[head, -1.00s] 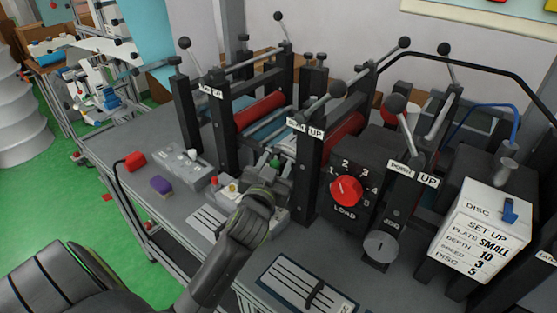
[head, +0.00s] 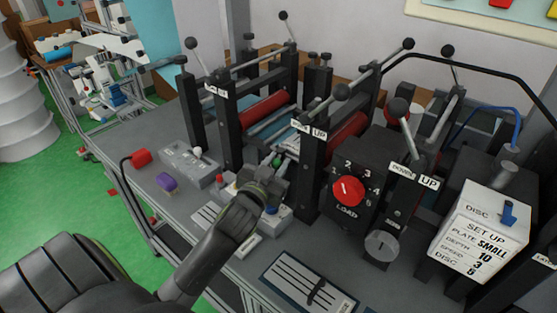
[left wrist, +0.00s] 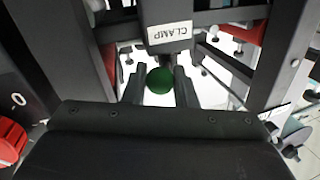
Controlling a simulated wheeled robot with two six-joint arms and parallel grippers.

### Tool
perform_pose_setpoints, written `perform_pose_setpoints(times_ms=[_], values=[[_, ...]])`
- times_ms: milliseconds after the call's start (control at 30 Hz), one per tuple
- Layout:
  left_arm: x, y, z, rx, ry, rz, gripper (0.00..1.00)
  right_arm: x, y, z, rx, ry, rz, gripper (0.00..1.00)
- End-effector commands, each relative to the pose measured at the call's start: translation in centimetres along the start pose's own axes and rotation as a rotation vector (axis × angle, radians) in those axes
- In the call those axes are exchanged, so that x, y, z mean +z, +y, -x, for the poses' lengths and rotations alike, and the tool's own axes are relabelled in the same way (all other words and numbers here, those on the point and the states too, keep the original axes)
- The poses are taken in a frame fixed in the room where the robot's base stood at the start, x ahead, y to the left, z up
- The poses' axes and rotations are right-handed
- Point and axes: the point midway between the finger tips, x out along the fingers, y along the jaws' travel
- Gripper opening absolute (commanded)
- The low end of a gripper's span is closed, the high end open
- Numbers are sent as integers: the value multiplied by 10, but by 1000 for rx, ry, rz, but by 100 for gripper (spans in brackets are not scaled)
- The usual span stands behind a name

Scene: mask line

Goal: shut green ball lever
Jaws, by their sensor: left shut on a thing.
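The green ball (left wrist: 159,80) of the lever sits between the two fingers of my left gripper (left wrist: 160,90) in the left wrist view, under a "CLAMP" label (left wrist: 170,33). My left gripper is shut on this ball. In the head view my left gripper (head: 270,180) is low at the front of the roller frames. A small green spot (head: 276,162) shows just beyond it there; the lever's arm is mostly hidden. My right gripper is not in view.
Black posts (head: 308,180) stand close to the right of my gripper. A load box with a red knob (head: 347,190) is further right. A grey switch box (head: 188,163) and purple block (head: 166,182) lie to the left. Ball-ended levers rise above the frames.

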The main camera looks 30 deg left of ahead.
Motion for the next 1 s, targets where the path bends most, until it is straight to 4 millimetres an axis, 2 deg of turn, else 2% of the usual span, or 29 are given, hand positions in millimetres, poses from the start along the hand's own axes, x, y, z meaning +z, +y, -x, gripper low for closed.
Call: perform_pose_setpoints(times_ms=[33, 167, 367, 800, 1000], values=[[-3, -4, 0, 27, 5, -8, 2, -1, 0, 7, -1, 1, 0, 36], [-2, -7, 0, 103, 19, -8, 2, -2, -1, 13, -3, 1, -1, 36], [2, -11, 0, 217, 45, -7, 2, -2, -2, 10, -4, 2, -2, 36], [6, -18, -1, 400, 84, -6, 2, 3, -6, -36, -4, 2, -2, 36], [5, -20, -1, 441, 91, -5, 2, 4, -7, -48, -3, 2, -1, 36]])
